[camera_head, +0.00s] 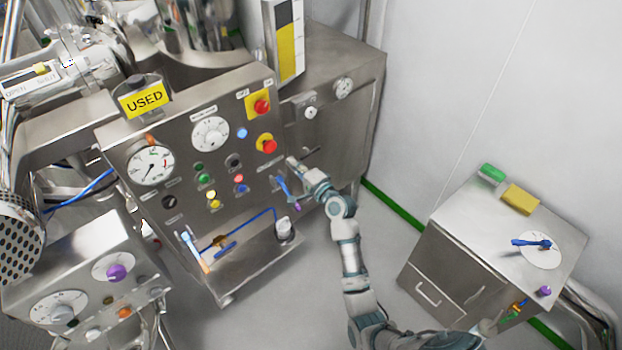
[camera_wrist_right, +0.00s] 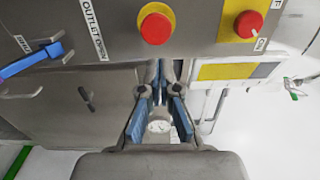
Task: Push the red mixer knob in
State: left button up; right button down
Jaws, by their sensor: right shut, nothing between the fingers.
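Two red controls sit on the steel panel's right side. The upper red knob (camera_head: 261,106) is on a square yellow plate; it also shows in the right wrist view (camera_wrist_right: 248,24) beside an "ON" label. The lower red mushroom-shaped knob (camera_head: 268,146) is on a round yellow plate and shows in the right wrist view (camera_wrist_right: 154,28). I cannot read which one is the mixer's. My right gripper (camera_head: 291,161) is shut and empty, just below and right of the lower knob. In the right wrist view its fingertips (camera_wrist_right: 160,68) are apart from both knobs. My left gripper is not in view.
A blue valve handle (camera_head: 284,185) hangs just below my right gripper. Gauges, lamps and small buttons fill the panel (camera_head: 185,140). A "USED" sign (camera_head: 145,98) stands on top. A steel cabinet (camera_head: 440,255) stands at right, with open floor between.

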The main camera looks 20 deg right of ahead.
jog(key=s, duration=0.6)
notch_tip(320, 180, down, 27)
jog(key=s+n+g+h+b, duration=0.1)
jog(key=n+g+h+b, duration=0.15)
jog(key=g, duration=0.25)
jog(key=s+f+n+g+h, duration=0.1)
jog(key=s+f+n+g, duration=0.1)
jog(key=s+f, duration=0.5)
jog(key=s+f+n+g+h, duration=0.1)
jog(key=s+f, duration=0.2)
jog(key=f, duration=0.9)
jog(key=s+d+f+n+g+b, duration=0.15)
jog(key=s+f+n+g, duration=0.4)
jog(key=s+f, duration=1.4)
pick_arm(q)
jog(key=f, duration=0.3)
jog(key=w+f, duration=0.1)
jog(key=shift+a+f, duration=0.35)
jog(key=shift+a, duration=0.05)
pick_arm(e)
jog(key=s+d+f+n+g+h, duration=0.1)
jog(key=s+f+n, duration=0.1)
jog(key=s, duration=1)
jog(key=s+d+f+n+g, duration=0.1)
jog(key=s+d+f+n, duration=0.1)
jog(key=s, duration=1.1)
notch_tip(320, 180, down, 2)
jog(key=shift+d+f+n+g+h, duration=0.15)
jog(key=shift+n+g+h, duration=0.2)
jog(key=shift+n, duration=0.45)
